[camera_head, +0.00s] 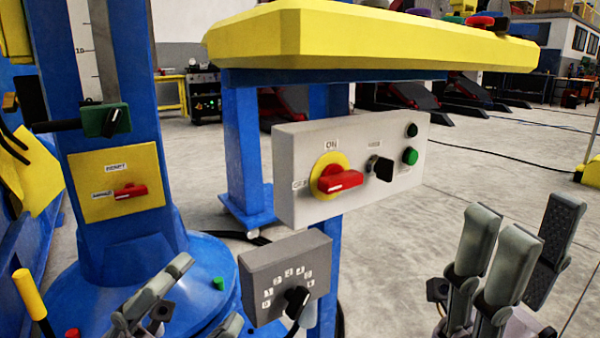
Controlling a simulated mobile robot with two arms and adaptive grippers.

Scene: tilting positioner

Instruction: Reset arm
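A blue column (125,210) at left carries a green block (105,119) with a black handle. Below the block is a yellow panel (90,205) with a red switch handle (131,191), roughly level. A grey control box (290,200) has a red rotary handle (340,180) on a yellow disc, a black knob and a green button (410,156). A smaller numbered dial box (257,268) sits below. My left gripper (185,308) is low, partly cut off, fingers apart and empty. My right gripper (520,250) is open and empty, right of the boxes.
A yellow-topped blue frame (370,42) spans above the control box. A yellow-handled lever (30,294) stands at lower left. A round blue base (80,280) surrounds the column foot. Cables cross the grey floor (440,170), open at centre right.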

